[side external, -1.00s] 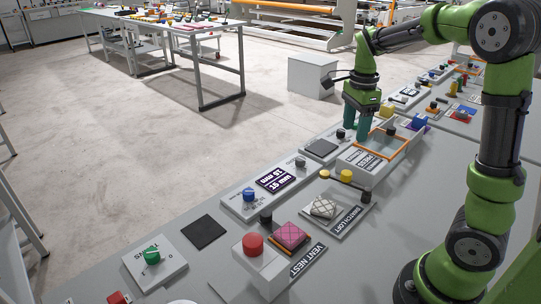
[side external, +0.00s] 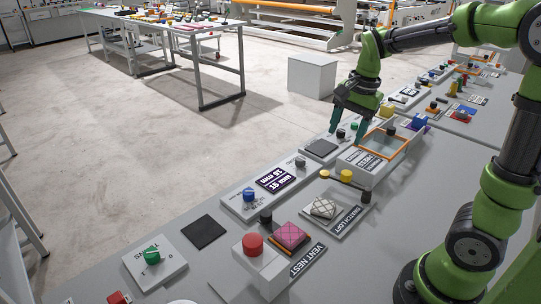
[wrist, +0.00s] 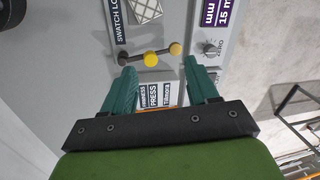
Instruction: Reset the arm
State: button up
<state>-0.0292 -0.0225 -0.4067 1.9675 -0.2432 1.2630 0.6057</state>
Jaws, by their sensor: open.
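My gripper (side external: 349,128) is open and empty, with teal fingers pointing down above the far side of the thickness press (side external: 369,175). In the wrist view, my gripper (wrist: 160,82) shows its two fingers apart, with the press label (wrist: 158,95) between them and nothing held. My green arm reaches in from the right side of the side view. I cannot tell the exact height of the fingertips above the panel.
A yellow knob (side external: 346,175), a swatch loft station (side external: 346,222) with a pale quilted swatch (side external: 323,207), and a vent nest with a pink swatch (side external: 289,235) stand nearer. A red button (side external: 253,244) rises at the front.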

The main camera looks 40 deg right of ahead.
jog(key=s+a+r+n+t, duration=0.1)
jog(key=s+a+n+t, duration=0.1)
jog(key=s+a+n, duration=0.2)
jog(key=s+a+r+n+t+y, duration=0.1)
jog(key=s+a+n, duration=0.4)
jog(key=a, duration=0.5)
jog(key=r+n+t, duration=0.1)
jog(key=n+t, duration=0.1)
jog(key=shift+a+r+n, duration=0.15)
jog(key=shift+r+n, duration=0.05)
jog(key=shift+n, duration=0.2)
